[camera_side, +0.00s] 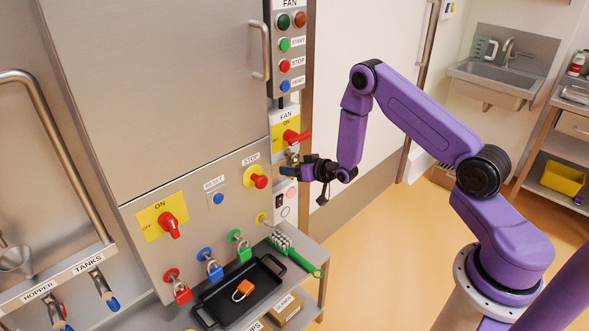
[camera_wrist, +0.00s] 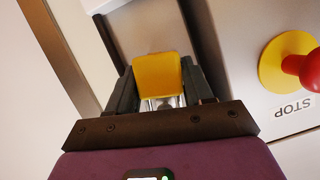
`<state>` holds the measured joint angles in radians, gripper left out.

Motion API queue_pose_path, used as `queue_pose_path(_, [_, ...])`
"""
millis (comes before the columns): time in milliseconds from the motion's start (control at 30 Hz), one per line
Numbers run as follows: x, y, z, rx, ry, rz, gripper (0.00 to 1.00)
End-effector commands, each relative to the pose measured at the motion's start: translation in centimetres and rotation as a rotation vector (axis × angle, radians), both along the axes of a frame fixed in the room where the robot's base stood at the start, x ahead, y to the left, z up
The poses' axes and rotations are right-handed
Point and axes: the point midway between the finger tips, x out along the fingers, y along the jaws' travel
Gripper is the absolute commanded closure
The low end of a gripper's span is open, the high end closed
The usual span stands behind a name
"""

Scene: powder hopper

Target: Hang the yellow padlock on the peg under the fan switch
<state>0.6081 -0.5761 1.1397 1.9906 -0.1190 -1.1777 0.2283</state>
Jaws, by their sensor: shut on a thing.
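My gripper (camera_side: 288,171) is at the wall panel, just below the fan switch (camera_side: 292,137), a red handle on a yellow plate. In the wrist view my gripper (camera_wrist: 160,88) is shut on the yellow padlock (camera_wrist: 158,72), whose body sits between the dark fingers. Bits of its metal shackle show below the body. In the side view the padlock is hard to make out. A small metal part, seemingly the peg (camera_side: 293,157), shows right above my fingertips. I cannot tell whether the shackle is around it or only beside it.
A red stop button (camera_side: 259,181) sticks out left of my gripper. Red (camera_side: 182,294), blue (camera_side: 215,271) and green (camera_side: 243,253) padlocks hang lower on the panel. An orange padlock (camera_side: 242,291) lies in a black tray (camera_side: 222,311), with a green-handled brush (camera_side: 301,262) beside it.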

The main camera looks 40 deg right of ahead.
Motion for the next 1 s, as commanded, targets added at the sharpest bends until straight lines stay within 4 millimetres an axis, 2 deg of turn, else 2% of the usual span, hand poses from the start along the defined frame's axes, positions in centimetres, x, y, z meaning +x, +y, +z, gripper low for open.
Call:
queue_pose_path(400, [0.0,0.0,0.0,0.0,-0.001,0.0,0.81])
queue_pose_path(433, [0.0,0.0,0.0,0.0,-0.001,0.0,0.46])
queue_pose_path(500, [0.0,0.0,0.0,0.0,-0.001,0.0,0.23])
queue_pose_path(533, [0.0,0.0,0.0,0.0,-0.001,0.0,0.19])
queue_pose_path(867, [-0.2,0.0,0.0,0.0,0.001,0.0,0.19])
queue_pose_path(1000, [-1.0,-0.1,0.3,0.0,0.001,0.0,0.19])
